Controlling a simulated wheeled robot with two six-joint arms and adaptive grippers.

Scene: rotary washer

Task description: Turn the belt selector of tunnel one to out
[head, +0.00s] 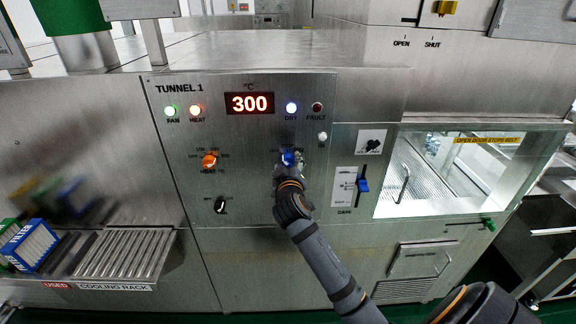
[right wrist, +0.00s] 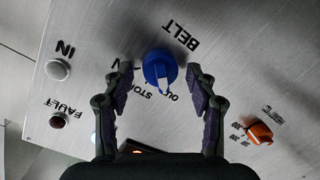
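The belt selector is a blue knob (right wrist: 160,70) on the steel panel, with "BELT", "STOP" and "OUT" lettered around it in the right wrist view. Its pale pointer mark is toward the side with "STOP" and "OUT"; I cannot tell exactly which it meets. In the head view the blue knob (head: 287,157) is partly hidden by my right gripper (head: 289,172). In the right wrist view the two fingers stand either side of the knob, with a visible gap on each side, so the gripper is open around it. My left gripper is not in view.
A window (head: 450,172) is right; the cooling rack (head: 125,252) is low left.

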